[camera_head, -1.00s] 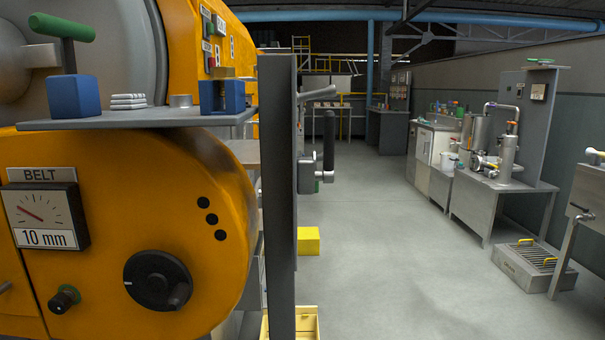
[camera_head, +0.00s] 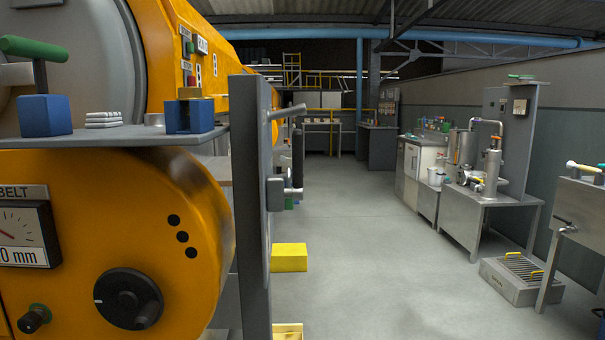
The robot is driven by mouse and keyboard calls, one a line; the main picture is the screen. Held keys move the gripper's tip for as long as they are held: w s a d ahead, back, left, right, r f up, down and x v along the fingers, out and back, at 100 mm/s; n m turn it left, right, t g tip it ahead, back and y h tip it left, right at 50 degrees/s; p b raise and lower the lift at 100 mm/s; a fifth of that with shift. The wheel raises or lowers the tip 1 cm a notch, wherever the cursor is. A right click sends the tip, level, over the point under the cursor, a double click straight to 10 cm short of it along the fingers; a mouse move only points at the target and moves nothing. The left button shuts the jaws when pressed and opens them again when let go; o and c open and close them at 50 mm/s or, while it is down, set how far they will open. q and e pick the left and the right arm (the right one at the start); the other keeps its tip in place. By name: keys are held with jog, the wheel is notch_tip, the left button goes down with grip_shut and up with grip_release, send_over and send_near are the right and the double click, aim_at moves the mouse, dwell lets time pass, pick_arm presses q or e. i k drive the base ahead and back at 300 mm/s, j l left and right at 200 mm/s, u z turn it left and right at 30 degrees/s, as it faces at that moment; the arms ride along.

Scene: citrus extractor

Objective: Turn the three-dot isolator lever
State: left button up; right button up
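Three black dots (camera_head: 182,236) mark the rounded yellow belt housing (camera_head: 120,190) at the left. A dark round knob (camera_head: 128,298) sits below them on the same housing. A grey upright panel (camera_head: 250,200) stands right of the housing, seen nearly edge-on. A grey lever arm (camera_head: 287,112) and a black upright handle (camera_head: 298,160) stick out from its right side. I cannot tell whether either is the isolator lever; any marks on the panel's face are hidden at this angle. Neither of my grippers is in view.
A shelf (camera_head: 110,137) with blue blocks juts out above the housing. A yellow block (camera_head: 289,257) lies on the floor beside the panel. Steel benches (camera_head: 490,215) and a floor grate box (camera_head: 518,282) stand at the right. The grey floor (camera_head: 390,270) between is clear.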

aim_at(297, 134)
jog(key=i+l+u, duration=0.6)
jog(key=l+u, duration=0.3)
jog(key=i+l+u, duration=0.2)
jog(key=l+u, duration=0.25)
jog(key=i+l+u, duration=0.1)
jog(key=l+u, duration=0.35)
jog(key=l, duration=0.15)
jog(key=l+u, duration=0.45)
jog(key=l, duration=0.15)
jog(key=k+l+u, duration=0.15)
jog(key=l+u, duration=0.3)
jog(key=l, duration=0.15)
